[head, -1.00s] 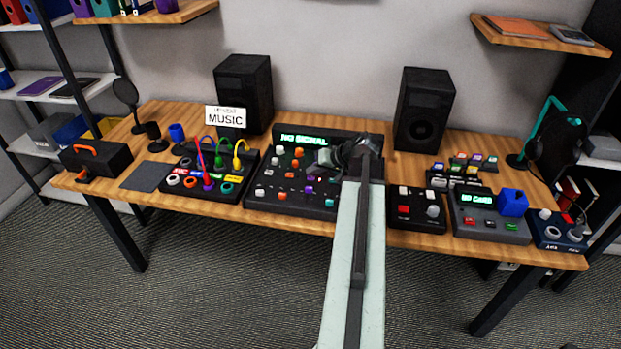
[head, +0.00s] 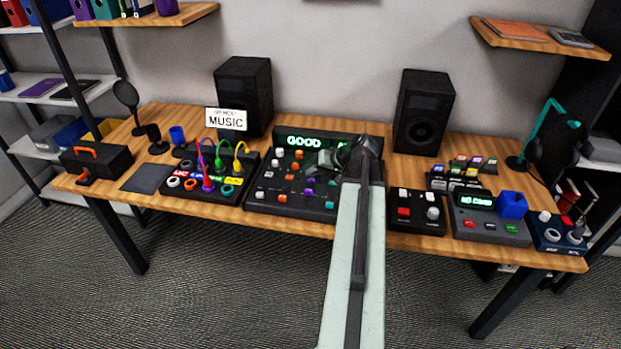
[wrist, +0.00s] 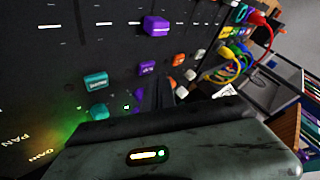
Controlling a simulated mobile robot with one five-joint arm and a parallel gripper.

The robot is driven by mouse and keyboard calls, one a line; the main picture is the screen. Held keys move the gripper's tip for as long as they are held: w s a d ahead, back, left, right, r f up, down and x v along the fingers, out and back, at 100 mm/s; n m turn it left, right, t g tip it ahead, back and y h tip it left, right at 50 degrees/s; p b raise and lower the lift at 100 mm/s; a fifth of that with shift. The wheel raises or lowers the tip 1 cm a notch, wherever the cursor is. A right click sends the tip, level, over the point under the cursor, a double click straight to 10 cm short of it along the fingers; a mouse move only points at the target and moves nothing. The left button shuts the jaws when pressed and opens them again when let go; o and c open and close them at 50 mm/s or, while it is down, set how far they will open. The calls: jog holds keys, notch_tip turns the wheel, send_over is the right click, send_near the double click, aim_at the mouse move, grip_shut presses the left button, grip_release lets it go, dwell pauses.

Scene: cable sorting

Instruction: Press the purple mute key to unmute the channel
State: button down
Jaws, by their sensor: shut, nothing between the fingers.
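The black mixer (head: 262,196) stands mid-table, its display (head: 312,140) lit green with "GOOD" and further text hidden by my arm. In the wrist view, a small purple key (wrist: 147,68) with an unreadable white label sits on the panel, close to the tip of my gripper (wrist: 155,97). A larger purple fader cap (wrist: 156,26) is above it; it also shows in the head view (head: 309,193). My gripper (head: 330,158) is shut and empty, low over the mixer's right part. I cannot tell whether it touches the purple key.
A patch panel (head: 236,190) with coloured cables is left of the mixer. A small black box (head: 416,222) is to the right. Speakers (head: 244,92) stand behind.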

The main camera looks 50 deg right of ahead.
aim_at(313, 181)
notch_tip(313, 181, up, 6)
jog(key=p, duration=0.6)
dwell(0.4)
